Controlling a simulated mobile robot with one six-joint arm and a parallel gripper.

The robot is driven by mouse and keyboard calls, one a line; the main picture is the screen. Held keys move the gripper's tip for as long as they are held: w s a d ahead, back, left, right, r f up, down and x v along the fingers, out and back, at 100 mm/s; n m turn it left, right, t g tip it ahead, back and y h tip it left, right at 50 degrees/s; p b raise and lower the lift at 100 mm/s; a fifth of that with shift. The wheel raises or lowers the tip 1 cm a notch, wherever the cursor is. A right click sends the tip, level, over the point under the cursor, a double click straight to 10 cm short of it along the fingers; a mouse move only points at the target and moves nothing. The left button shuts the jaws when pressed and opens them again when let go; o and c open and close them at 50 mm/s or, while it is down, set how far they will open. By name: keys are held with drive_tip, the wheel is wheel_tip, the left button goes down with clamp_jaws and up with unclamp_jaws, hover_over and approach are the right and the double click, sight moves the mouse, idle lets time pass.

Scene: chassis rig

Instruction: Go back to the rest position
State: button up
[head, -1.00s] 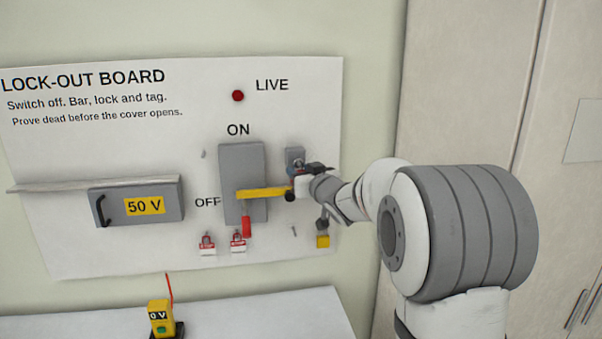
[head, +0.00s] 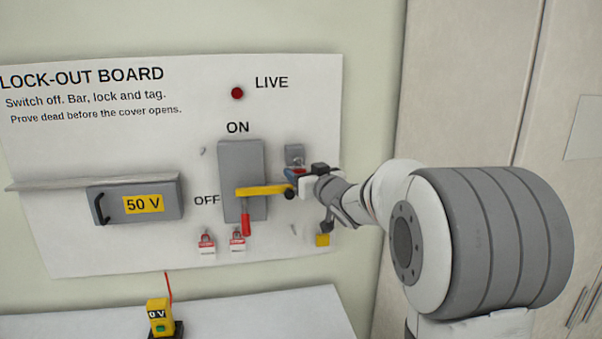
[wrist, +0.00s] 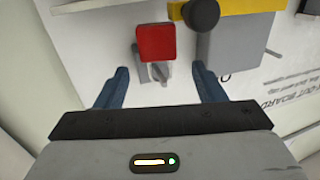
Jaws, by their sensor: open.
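My gripper (head: 298,174) is in front of the board's right part, just right of the yellow bar (head: 266,190). In the wrist view its two blue fingers (wrist: 160,68) stand apart. A red square piece (wrist: 155,43) and a small grey metal part (wrist: 157,72) show between and beyond them; the fingers appear clear of both. The yellow bar lies across the grey switch box (head: 232,158), its black knob (wrist: 201,13) close to my gripper. A red handle (head: 246,224) points down toward OFF.
The lock-out board (head: 70,225) also bears a dark red LIVE lamp (head: 237,93), a 50 V cover (head: 165,204), red-and-white padlocks or tags (head: 207,244) and a yellow piece (head: 322,240). A yellow meter (head: 159,318) reading 0 V stands on the shelf (head: 260,312). Pale cabinet doors (head: 465,80) are at right.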

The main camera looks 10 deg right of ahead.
drive_tip(key=s+d+f+m+g+h, duration=0.2)
drive_tip(key=s+f+h, duration=0.1)
drive_tip(key=s, duration=0.4)
drive_tip(key=s+d+f+m+g+h, duration=0.1)
drive_tip(key=s+d+f+g+h, duration=0.15)
drive_tip(key=s, duration=0.45)
drive_tip(key=s+a+f+g, duration=0.1)
drive_tip(key=s+f+g, duration=0.2)
drive_tip(key=s, duration=0.5)
drive_tip(key=s+a+f+g, duration=0.2)
drive_tip(key=s+f, duration=0.4)
drive_tip(key=s, duration=0.3)
drive_tip(key=s+a+f+g, duration=0.2)
drive_tip(key=s+f+g, duration=0.2)
drive_tip(key=s, duration=0.4)
drive_tip(key=shift+s+a+f+y+b, duration=0.25)
drive_tip(key=shift+s+y+b, duration=0.05)
drive_tip(key=shift+y+b, duration=0.15)
